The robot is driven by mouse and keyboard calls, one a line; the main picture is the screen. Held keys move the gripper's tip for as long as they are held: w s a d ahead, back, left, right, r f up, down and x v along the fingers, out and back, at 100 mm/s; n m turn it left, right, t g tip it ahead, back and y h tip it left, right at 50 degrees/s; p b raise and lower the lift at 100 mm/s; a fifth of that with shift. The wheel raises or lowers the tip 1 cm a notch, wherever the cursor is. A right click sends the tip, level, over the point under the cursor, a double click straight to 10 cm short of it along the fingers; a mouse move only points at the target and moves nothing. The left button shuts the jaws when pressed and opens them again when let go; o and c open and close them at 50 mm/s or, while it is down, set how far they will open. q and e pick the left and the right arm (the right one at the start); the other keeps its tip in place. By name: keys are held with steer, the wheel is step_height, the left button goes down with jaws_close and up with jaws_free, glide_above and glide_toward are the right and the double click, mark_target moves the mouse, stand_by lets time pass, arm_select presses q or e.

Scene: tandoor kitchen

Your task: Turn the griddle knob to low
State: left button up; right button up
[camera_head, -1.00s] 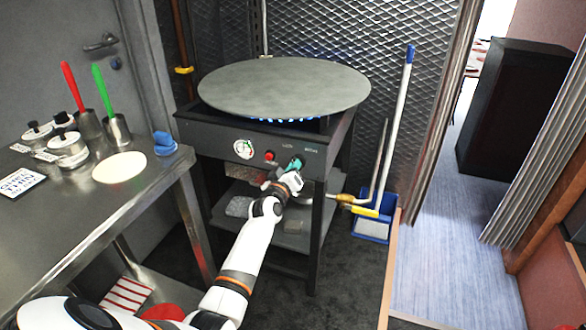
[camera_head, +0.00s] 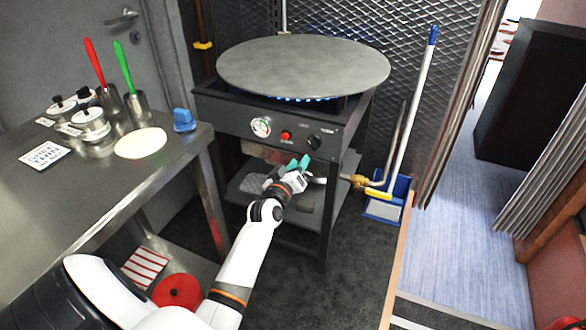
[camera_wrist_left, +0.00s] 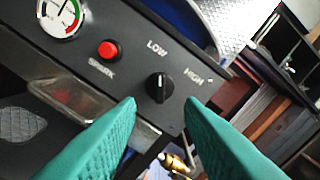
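The black griddle knob (camera_head: 313,142) sits on the front panel below the round griddle (camera_head: 303,66). In the left wrist view the knob (camera_wrist_left: 160,87) stands between the printed LOW (camera_wrist_left: 157,47) and HIGH (camera_wrist_left: 194,77) labels. Its pale pointer line runs nearly upright in that picture, roughly toward LOW. My left gripper (camera_head: 299,162) is just in front of and below the knob, apart from it. Its teal fingers (camera_wrist_left: 160,102) are spread and empty, with the knob beyond the gap. My right gripper is not in view.
A red spark button (camera_head: 286,135) and a dial gauge (camera_head: 261,127) are left of the knob. Blue flame shows under the griddle. A steel counter (camera_head: 75,200) stands at left. A brass gas fitting (camera_head: 357,181) and a blue dustpan (camera_head: 386,207) are at right.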

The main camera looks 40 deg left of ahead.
arm_select(q)
steer(key=v, duration=0.3)
steer(key=shift+s, duration=0.3)
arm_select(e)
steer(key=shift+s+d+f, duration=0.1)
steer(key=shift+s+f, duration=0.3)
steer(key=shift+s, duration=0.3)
